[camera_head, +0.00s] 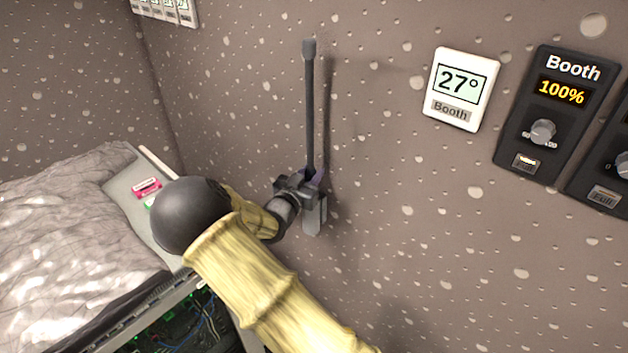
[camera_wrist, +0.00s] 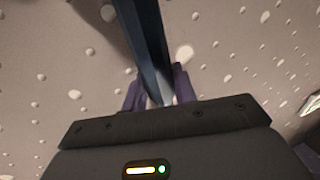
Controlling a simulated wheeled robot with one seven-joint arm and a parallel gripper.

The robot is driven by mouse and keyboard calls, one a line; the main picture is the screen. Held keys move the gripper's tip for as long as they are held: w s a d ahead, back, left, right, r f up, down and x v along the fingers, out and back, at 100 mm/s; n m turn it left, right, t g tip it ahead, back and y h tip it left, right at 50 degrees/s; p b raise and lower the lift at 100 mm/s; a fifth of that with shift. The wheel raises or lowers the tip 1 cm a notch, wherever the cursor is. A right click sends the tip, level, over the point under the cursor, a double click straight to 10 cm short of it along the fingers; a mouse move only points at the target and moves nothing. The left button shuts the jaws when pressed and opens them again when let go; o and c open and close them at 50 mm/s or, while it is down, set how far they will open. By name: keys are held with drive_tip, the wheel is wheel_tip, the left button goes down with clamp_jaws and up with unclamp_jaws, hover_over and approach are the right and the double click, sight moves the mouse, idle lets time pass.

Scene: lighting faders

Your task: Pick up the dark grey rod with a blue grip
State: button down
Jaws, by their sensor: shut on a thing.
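In the wrist view the rod (camera_wrist: 145,35) runs up from between the fingers. My gripper (camera_head: 312,180) is shut on the rod near its lower part; in the wrist view the fingers (camera_wrist: 160,92) close on it from both sides. The blue grip cannot be made out and may be hidden by my gripper. A light grey piece (camera_head: 314,217) shows just below my gripper against the wall; whether the rod touches it is hidden.
To the right on the wall are a white 27° Booth display (camera_head: 461,89) and a black Booth 100% panel (camera_head: 555,115) with a knob. At lower left are a crumpled light cover (camera_head: 65,225) and an open rack with cables (camera_head: 180,325). The wall around the rod is bare.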

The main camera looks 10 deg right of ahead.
sight(308, 122)
wheel_tip(308, 122, up, 16)
drive_tip(key=shift+r+b, duration=0.1)
drive_tip(key=shift+b, duration=0.8)
drive_tip(key=b+v, duration=0.2)
drive_tip(key=v, duration=1.6)
drive_tip(key=shift+f, duration=0.2)
drive_tip(key=shift+r+p, duration=1.55)
drive_tip(key=shift+p, duration=0.1)
drive_tip(key=shift+w+f, duration=0.1)
drive_tip(key=shift+w, duration=0.05)
drive_tip(key=shift+d, duration=0.1)
